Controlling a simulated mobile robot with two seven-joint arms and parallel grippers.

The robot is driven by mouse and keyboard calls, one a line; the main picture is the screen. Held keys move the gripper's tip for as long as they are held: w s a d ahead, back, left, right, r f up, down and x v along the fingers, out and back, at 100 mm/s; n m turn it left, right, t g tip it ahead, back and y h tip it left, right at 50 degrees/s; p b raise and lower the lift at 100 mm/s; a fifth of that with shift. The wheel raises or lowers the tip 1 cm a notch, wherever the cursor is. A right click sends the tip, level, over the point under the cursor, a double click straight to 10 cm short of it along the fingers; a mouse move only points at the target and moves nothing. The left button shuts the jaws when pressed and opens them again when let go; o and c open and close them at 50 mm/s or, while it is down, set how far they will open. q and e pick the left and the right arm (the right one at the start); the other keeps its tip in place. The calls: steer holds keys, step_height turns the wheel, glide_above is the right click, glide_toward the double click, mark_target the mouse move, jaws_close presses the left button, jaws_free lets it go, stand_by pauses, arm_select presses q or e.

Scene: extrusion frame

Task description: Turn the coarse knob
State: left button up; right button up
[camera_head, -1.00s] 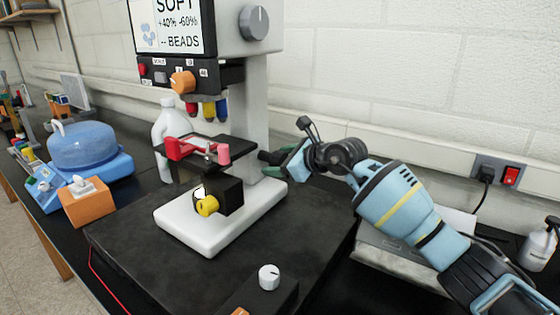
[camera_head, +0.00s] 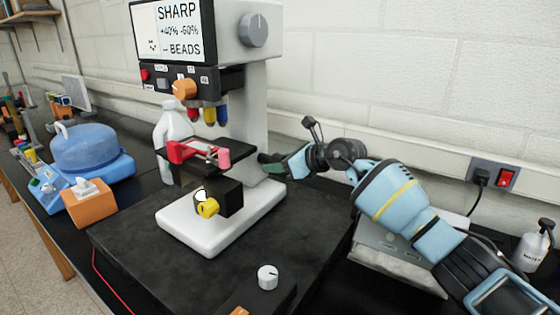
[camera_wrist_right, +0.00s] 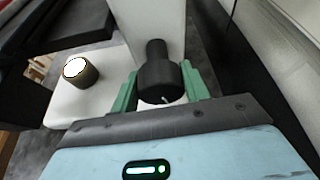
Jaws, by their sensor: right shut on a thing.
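The microscope (camera_head: 252,95) stands on a dark bench mat, with its white base in front. Its screen (camera_head: 178,30) reads "SHARP". The coarse knob (camera_wrist_right: 158,80) is a black stepped cylinder with a small white mark near its rim. In the wrist view the green fingers of my right gripper (camera_wrist_right: 158,88) are on both sides of it, shut on it. My left gripper is not in view.
The dark stage (camera_head: 212,148) holds a red clip and a pink piece. A white dial (camera_head: 268,277) is in front. A blue-domed device (camera_head: 85,147) and orange tissue box (camera_head: 90,204) stand left. The wall is close behind my right arm.

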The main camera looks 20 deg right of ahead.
steer(key=shift+m, duration=0.3)
steer(key=o, duration=1)
steer(key=shift+c, duration=0.2)
steer(key=v, duration=0.7)
steer(key=shift+s+d, duration=0.25)
steer(key=shift+d, duration=0.1)
steer(key=shift+r, duration=0.15)
